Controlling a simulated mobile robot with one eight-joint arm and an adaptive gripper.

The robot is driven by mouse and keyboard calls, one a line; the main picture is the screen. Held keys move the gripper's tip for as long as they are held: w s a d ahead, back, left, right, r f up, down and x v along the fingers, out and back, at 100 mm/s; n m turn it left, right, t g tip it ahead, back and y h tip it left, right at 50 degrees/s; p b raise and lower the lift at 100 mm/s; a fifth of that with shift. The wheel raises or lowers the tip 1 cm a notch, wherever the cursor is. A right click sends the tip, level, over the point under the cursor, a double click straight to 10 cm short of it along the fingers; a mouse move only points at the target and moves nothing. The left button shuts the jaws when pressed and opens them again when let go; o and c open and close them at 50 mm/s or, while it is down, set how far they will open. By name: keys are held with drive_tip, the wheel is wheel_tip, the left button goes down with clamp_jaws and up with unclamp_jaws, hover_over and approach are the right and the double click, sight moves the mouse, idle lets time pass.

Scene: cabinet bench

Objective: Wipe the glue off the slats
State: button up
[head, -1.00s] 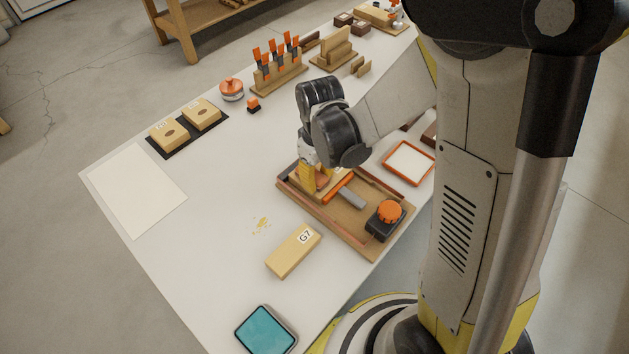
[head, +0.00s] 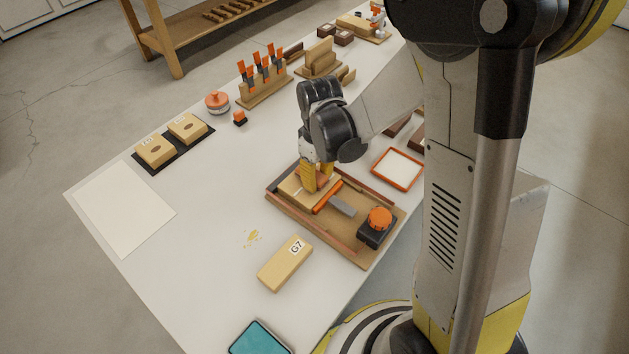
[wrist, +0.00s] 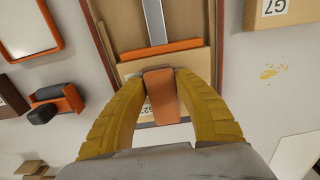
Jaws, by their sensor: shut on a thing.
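My gripper (head: 318,188) is over the wooden tray (head: 345,248), near its far left part. In the wrist view its yellow fingers (wrist: 163,88) are shut on a flat orange-brown piece (wrist: 162,98). A pale wooden block (head: 296,189) lies in the tray below the fingers, partly hidden by them. It also shows in the wrist view (wrist: 194,62), where the held piece overlaps it; I cannot tell whether they touch. Reddish-brown strips (head: 322,236) run along the tray's sides. Yellow glue-like spots (head: 252,238) lie on the bench left of the tray; none is clear on the strips.
In the tray lie an orange-and-grey square (head: 342,206) and a black box with an orange knob (head: 379,218). A block marked G7 (head: 285,265) lies in front. An orange-rimmed white dish (head: 398,168) stands right. The white sheet (head: 122,212) is at left.

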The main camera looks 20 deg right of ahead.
sight(303, 198)
drive_tip(key=shift+w+d, duration=0.6)
drive_tip(key=shift+d, duration=0.35)
drive_tip(key=shift+w+d, duration=0.6)
drive_tip(key=shift+d, duration=0.3)
drive_tip(key=shift+a, duration=0.1)
drive_tip(key=shift+s+a+b, duration=0.2)
drive_tip(key=shift+s+a, duration=0.75)
drive_tip(key=shift+a, duration=0.5)
drive_tip(key=shift+s+a+b, duration=0.15)
drive_tip(key=shift+s+a, duration=0.85)
drive_tip(key=shift+a, duration=0.45)
drive_tip(key=shift+s+a+b, duration=0.2)
drive_tip(key=shift+s+a, duration=0.75)
drive_tip(key=shift+a, duration=0.5)
drive_tip(key=shift+w+d, duration=0.1)
drive_tip(key=shift+d, duration=0.05)
drive_tip(key=shift+w+d+b, duration=0.15)
drive_tip(key=shift+w+d, duration=0.8)
drive_tip(key=shift+d, duration=0.5)
drive_tip(key=shift+w+d+b, duration=0.1)
drive_tip(key=shift+w+d, duration=0.85)
drive_tip(key=shift+d, duration=0.45)
drive_tip(key=shift+w+d+b, duration=0.15)
drive_tip(key=shift+w+d, duration=0.8)
drive_tip(key=shift+d, duration=0.5)
drive_tip(key=shift+s+a, duration=0.1)
